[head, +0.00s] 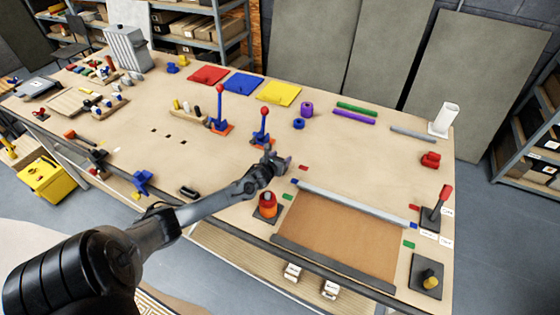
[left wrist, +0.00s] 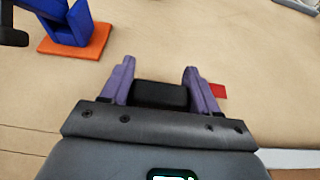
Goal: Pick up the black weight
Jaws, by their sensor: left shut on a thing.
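The black weight (left wrist: 160,95) is a small dark block with rounded edges, lying between the purple fingers of my left gripper (left wrist: 158,75) in the left wrist view. The gripper is shut on it, with a finger against each end. In the head view my left gripper (head: 277,162) is over the middle of the bench, just in front of a blue lever stand. The weight is hard to make out there, mostly hidden by the fingers. I cannot tell how far it is above the bench top. My right gripper is not in view.
A blue lever with a red knob on an orange base (head: 262,138) stands close behind the gripper. A red-orange cylinder (head: 267,203) stands just in front. A brown panel (head: 337,235) with a grey bar lies to the right. The bench top (head: 350,150) behind it is mostly clear.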

